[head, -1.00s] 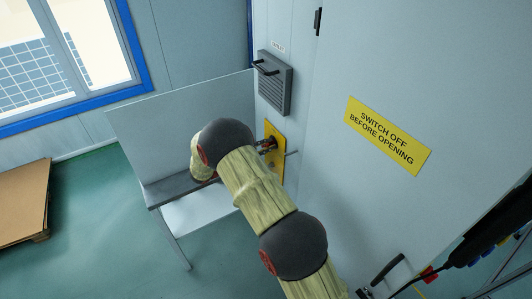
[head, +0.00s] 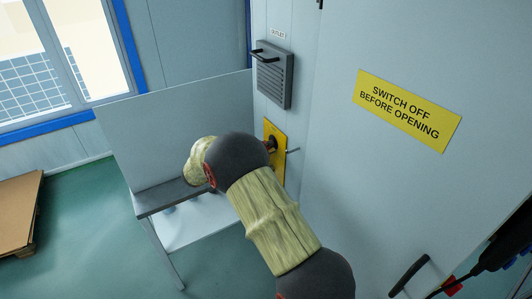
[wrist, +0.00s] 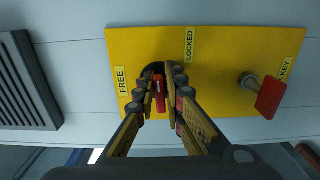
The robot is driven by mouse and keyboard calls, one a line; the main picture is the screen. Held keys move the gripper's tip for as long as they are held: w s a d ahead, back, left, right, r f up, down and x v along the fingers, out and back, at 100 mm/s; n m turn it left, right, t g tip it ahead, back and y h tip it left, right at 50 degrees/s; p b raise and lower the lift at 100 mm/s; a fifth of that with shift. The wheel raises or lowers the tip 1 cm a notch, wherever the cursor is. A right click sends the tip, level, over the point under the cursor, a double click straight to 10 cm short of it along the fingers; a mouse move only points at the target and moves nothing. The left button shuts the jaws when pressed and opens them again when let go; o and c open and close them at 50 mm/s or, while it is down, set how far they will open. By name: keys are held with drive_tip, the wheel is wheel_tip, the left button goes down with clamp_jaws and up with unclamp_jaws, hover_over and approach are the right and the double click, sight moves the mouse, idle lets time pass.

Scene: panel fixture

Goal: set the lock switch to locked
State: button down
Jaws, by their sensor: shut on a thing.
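A yellow plate (head: 280,172) is fixed to the pale wall. In the wrist view the plate (wrist: 225,100) carries the labels FREE (wrist: 122,80), LOCKED (wrist: 190,45) and KEY (wrist: 286,68). The lock switch (wrist: 160,94) has a red handle on a dark round base, between FREE and LOCKED. My gripper (wrist: 162,80) is shut on this handle, one finger on each side. The fingers partly hide the handle and base, so I cannot tell its exact setting. In the head view my arm hides most of the gripper.
A red key (wrist: 270,97) sticks out of the plate by the KEY label. A grey louvred vent (head: 274,78) is above the plate. A grey bench (head: 178,197) and upright panel stand left of my arm. A door handle (head: 408,275) is at lower right.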

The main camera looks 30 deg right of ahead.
idle(0.5)
drive_tip(key=c, duration=1.9)
unclamp_jaws()
drive_tip(key=a, duration=1.2)
drive_tip(key=shift+s, duration=0.2)
